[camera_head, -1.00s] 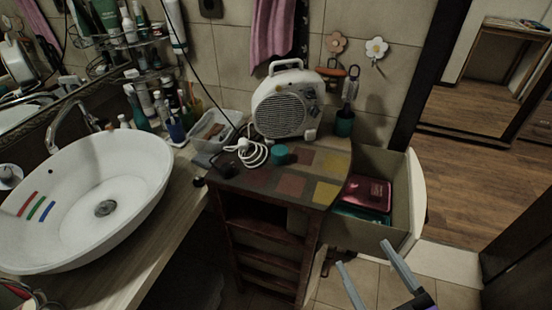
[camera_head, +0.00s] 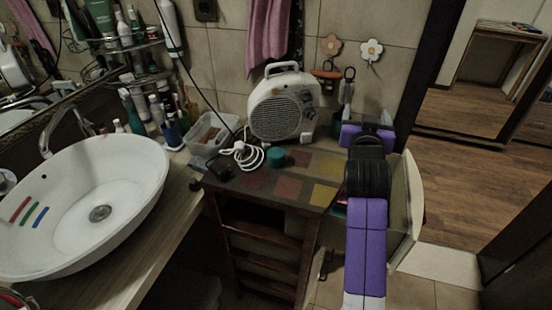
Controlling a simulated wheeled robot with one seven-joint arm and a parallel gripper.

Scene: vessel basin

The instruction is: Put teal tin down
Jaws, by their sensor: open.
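The teal tin (camera_head: 276,157), a short round one, stands on the chequered top of the small wooden cabinet (camera_head: 285,185), beside the white coiled cable and in front of the fan heater. My gripper (camera_head: 367,134) is at the right, over the area of the cabinet's right edge and the open drawer. It is to the right of the tin and apart from it. I see its purple back from behind. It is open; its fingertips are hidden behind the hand.
A white fan heater (camera_head: 284,106) stands at the back of the cabinet, with a white cable (camera_head: 247,156) to its left. An open drawer (camera_head: 413,195) juts out at right, partly hidden by my arm. A white basin (camera_head: 85,200) is at left. The cabinet's front top is clear.

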